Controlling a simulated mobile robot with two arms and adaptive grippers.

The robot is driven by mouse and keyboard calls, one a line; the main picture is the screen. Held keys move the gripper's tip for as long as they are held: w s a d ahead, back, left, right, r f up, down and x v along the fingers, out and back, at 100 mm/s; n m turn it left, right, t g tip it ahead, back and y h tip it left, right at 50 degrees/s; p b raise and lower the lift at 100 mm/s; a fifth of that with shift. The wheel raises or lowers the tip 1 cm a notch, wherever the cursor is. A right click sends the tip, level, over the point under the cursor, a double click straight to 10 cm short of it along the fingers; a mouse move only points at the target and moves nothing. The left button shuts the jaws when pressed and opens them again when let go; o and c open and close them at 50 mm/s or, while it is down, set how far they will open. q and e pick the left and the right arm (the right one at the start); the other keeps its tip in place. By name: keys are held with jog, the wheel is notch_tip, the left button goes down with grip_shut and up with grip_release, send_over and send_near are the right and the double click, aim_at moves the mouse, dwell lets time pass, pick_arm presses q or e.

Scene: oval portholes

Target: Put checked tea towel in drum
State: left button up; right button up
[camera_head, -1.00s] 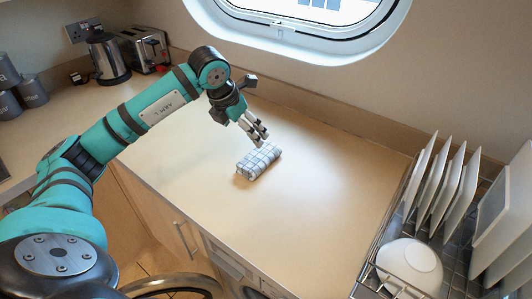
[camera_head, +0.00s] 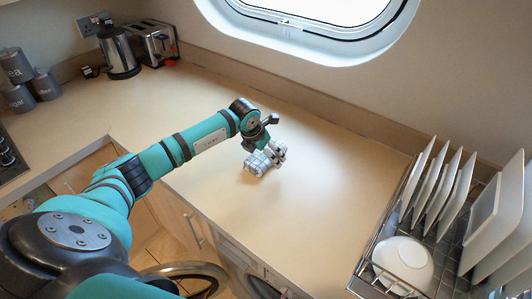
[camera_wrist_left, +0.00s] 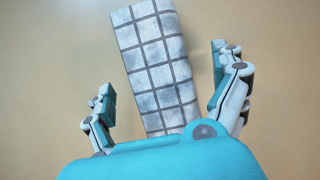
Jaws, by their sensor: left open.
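The checked tea towel (camera_head: 255,164) is a folded white-grey bundle with dark grid lines, lying on the worktop. In the left wrist view the towel (camera_wrist_left: 153,62) extends between the two spread fingers. My left gripper (camera_head: 277,152) is at the towel in the head view, partly covering it. In the wrist view the left gripper (camera_wrist_left: 168,95) is open, with a gap on each side of the towel. The drum of the front-loading machine (camera_head: 262,288) is mostly out of view at the bottom edge. My right gripper is not in view.
A dish rack (camera_head: 376,240) with upright plates and a white bowl (camera_head: 403,262) stands at the right. A kettle (camera_head: 118,53), toaster (camera_head: 155,43) and grey canisters (camera_head: 45,84) are at the back left. The worktop (camera_head: 310,200) around the towel is clear.

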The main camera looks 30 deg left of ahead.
pick_arm(q)
jog(key=shift+x, duration=0.85)
jog(key=shift+s, duration=0.1)
jog(key=shift+c, duration=0.4)
jog(key=c, duration=1.3)
jog(key=shift+r, duration=0.15)
